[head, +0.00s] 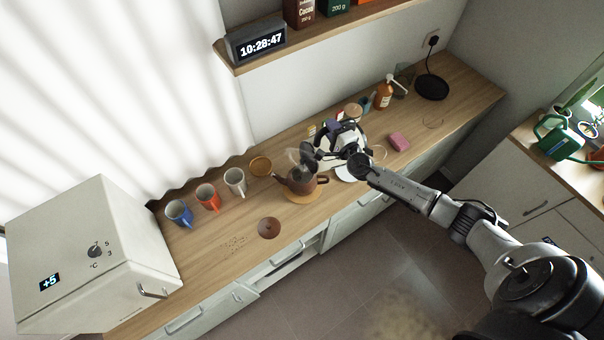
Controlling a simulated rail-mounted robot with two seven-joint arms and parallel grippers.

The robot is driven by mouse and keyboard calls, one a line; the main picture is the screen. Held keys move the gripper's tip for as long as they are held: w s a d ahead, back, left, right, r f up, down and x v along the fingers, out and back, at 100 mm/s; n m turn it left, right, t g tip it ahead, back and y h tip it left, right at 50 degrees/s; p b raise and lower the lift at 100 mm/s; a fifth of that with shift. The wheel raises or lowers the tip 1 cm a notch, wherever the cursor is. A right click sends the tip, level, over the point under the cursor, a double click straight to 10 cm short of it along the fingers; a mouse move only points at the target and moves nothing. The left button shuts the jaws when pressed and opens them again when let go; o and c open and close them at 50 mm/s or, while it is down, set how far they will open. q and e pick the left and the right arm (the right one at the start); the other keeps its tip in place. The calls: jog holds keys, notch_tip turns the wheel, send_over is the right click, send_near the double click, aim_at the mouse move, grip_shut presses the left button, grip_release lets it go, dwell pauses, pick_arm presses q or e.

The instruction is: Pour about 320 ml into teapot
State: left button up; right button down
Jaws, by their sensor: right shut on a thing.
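A brown teapot (300,184) stands on a round wooden mat (304,197) in the middle of the counter. Its lid appears to be the brown disc (269,228) lying on the counter in front. My right gripper (328,152) is shut on what looks like a kettle (308,150), largely hidden by the gripper and hard to make out. The kettle's dark end is just above the teapot's opening, with faint steam beside it. I cannot tell whether water is flowing. My left gripper is not in view.
Blue (179,213), red (207,196) and white (235,181) mugs stand left of the teapot. A black kettle base (431,87), an amber pump bottle (384,95) and a pink block (399,142) are to the right. A white fridge (95,255) is at left.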

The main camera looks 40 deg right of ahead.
aim_at(323, 129)
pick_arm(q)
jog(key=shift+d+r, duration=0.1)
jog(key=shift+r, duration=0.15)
pick_arm(e)
jog(key=shift+w+a+r, duration=0.1)
jog(key=shift+r, duration=0.2)
pick_arm(q)
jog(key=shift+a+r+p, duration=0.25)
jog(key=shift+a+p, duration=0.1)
jog(key=shift+p, duration=0.1)
pick_arm(e)
jog(key=shift+a+n, duration=0.25)
jog(key=shift+n, duration=0.05)
dwell(0.4)
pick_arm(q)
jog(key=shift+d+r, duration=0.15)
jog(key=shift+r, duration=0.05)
pick_arm(e)
jog(key=shift+w+a+r, duration=0.1)
jog(key=shift+a+r, duration=0.05)
pick_arm(q)
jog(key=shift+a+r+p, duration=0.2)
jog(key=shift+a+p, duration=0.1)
jog(key=shift+p, duration=0.1)
pick_arm(e)
jog(key=shift+a, duration=0.2)
